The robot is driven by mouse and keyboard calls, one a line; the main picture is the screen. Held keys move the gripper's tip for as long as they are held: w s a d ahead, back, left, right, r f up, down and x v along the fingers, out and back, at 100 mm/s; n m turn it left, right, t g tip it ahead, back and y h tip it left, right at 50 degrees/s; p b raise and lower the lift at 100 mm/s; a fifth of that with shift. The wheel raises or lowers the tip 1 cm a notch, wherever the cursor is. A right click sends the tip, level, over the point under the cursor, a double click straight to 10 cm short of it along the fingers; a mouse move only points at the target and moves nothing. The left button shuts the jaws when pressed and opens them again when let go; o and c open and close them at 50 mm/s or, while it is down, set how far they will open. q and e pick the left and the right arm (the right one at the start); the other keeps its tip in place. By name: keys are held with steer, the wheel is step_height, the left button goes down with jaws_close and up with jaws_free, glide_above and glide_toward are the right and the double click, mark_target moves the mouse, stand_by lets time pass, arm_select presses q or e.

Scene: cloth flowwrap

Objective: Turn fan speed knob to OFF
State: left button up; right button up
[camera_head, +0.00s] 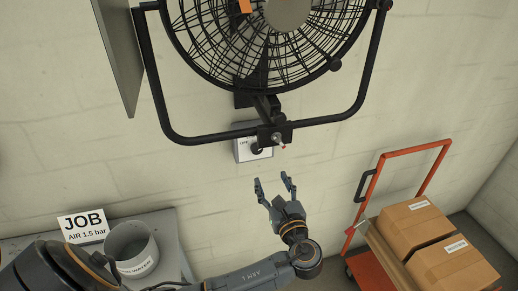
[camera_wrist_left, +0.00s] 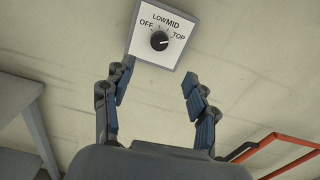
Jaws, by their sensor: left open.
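The fan speed knob (camera_wrist_left: 159,40) is a black round knob on a white square plate (camera_wrist_left: 150,18) marked OFF, LOW, MID and TOP. Its light pointer mark appears turned to the right, toward TOP. In the head view the knob (camera_head: 257,149) shows on its box (camera_head: 241,150) on the wall, just below the fan frame, partly covered by the fan's bracket. My left gripper (camera_head: 272,180) is open and empty, below the knob and apart from it. In the wrist view its two fingers (camera_wrist_left: 157,72) point up toward the plate, one to each side. My right gripper is not in view.
A black-framed wall fan (camera_head: 275,40) hangs just above the box, with its U-shaped bar (camera_head: 200,139) close by. An orange cart (camera_head: 411,151) with cardboard boxes (camera_head: 413,222) stands at right. A grey bucket (camera_head: 131,249) and a JOB sign (camera_head: 83,226) are at lower left.

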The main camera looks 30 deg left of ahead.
mark_target(258, 151)
arm_select(q)
steer(key=p+x, duration=0.3)
steer(key=x, duration=0.9)
steer(key=shift+w+a, duration=0.1)
steer(key=shift+w, duration=0.05)
steer(key=shift+w+a+f, duration=0.15)
steer(key=shift+w+a, duration=0.15)
steer(key=shift+a, duration=0.05)
steer(key=c, duration=1.2)
steer(key=shift+o, duration=0.2)
